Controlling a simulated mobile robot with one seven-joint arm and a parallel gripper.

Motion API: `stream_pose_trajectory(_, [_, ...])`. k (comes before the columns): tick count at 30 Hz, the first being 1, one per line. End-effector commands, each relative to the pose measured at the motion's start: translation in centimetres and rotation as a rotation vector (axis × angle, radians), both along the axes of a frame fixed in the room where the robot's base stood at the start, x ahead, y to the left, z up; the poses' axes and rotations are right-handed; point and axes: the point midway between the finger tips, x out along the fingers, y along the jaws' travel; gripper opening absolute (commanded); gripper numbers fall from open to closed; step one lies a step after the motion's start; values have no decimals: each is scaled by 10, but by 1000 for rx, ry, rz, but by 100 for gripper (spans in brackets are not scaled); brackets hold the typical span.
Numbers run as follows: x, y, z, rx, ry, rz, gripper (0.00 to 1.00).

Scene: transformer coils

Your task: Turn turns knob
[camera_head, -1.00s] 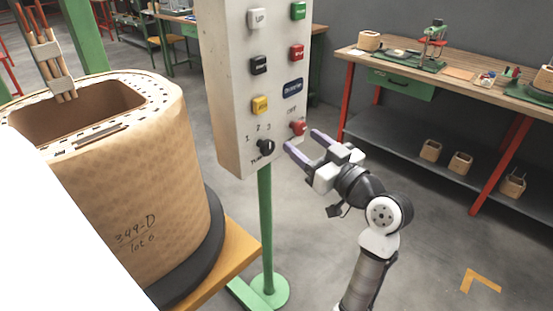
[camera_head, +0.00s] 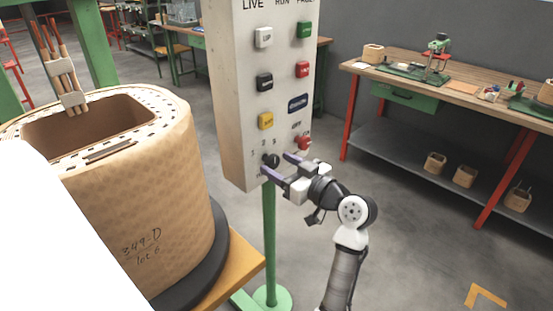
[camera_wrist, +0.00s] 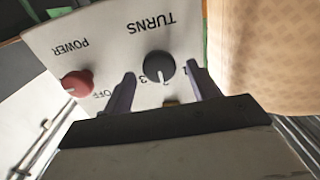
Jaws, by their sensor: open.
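The turns knob (camera_wrist: 159,67) is a black round dial on the lower part of the control panel (camera_head: 238,100). In the wrist view it sits under the word TURNS, with numbers beside it. My gripper (camera_head: 276,166) is open, with its two purple fingertips close to the panel face. In the wrist view my gripper (camera_wrist: 160,90) has one finger on each side of the knob. I cannot tell whether either finger touches it. In the head view the knob (camera_head: 271,160) shows between the fingers.
The red power knob (camera_wrist: 77,84) is beside the turns knob. Several push buttons, including a yellow one (camera_head: 266,121), are above. A large coil (camera_head: 150,200) stands at the left. A green post (camera_head: 270,240) holds the panel. A workbench (camera_head: 400,75) is at the right.

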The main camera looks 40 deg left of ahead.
Motion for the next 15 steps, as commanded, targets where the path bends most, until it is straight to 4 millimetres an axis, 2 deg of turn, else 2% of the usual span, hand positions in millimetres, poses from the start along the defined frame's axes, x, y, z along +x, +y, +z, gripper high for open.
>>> stream_pose_trajectory(6, [1, 16, 0, 0, 0, 0, 59])
stream_pose_trajectory(14, [1, 17, 0, 0, 0, -1, 59])
stream_pose_trajectory(15, [1, 17, 0, 0, 0, -1, 56])
